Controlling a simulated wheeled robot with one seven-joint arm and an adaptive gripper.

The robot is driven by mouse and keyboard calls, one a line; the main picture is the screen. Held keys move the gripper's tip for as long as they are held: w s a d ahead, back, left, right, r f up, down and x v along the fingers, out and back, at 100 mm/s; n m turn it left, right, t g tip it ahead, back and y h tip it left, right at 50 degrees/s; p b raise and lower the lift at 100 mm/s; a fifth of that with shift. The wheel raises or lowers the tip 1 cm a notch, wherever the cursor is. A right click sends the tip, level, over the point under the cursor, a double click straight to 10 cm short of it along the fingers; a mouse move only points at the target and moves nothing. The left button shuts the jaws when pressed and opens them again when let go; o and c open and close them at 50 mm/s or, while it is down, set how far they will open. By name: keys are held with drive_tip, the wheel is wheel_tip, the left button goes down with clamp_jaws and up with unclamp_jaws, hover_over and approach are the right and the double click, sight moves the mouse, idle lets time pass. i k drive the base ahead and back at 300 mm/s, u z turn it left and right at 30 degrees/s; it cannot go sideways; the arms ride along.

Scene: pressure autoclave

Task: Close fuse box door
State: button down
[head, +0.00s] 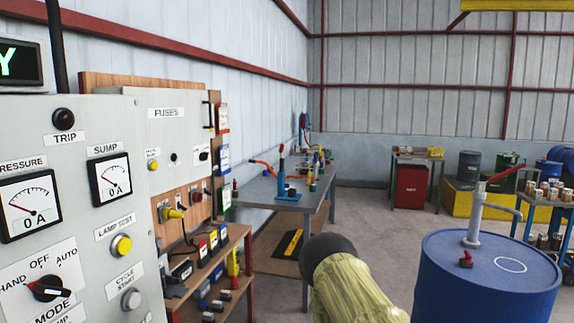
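The fuse box door (180,131) is a light grey panel labelled FUSES on the left wall, behind the large control panel. A black vertical handle (211,110) is at its right edge. Its left part is hidden by the control panel, and I cannot tell from this view whether it is fully shut or slightly ajar. A yellow lamp, a small round fitting and a black switch sit below the label. My gripper is not in view. A part of my arm, dark-ended with a yellowish sleeve, shows at the bottom middle.
The grey control panel (85,222) with gauges and knobs fills the left foreground. A low shelf (236,238) with plugs stands below the fuse box. A workbench (318,187) is beyond it. A blue drum (485,285) with a pump stands at right. Floor between is partly clear.

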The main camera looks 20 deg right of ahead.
sight(177, 123)
drive_tip(key=z, duration=0.55)
drive_tip(key=i, duration=1.4)
drive_tip(key=u, duration=0.5)
drive_tip(key=i, duration=1.1)
drive_tip(key=u, duration=0.7)
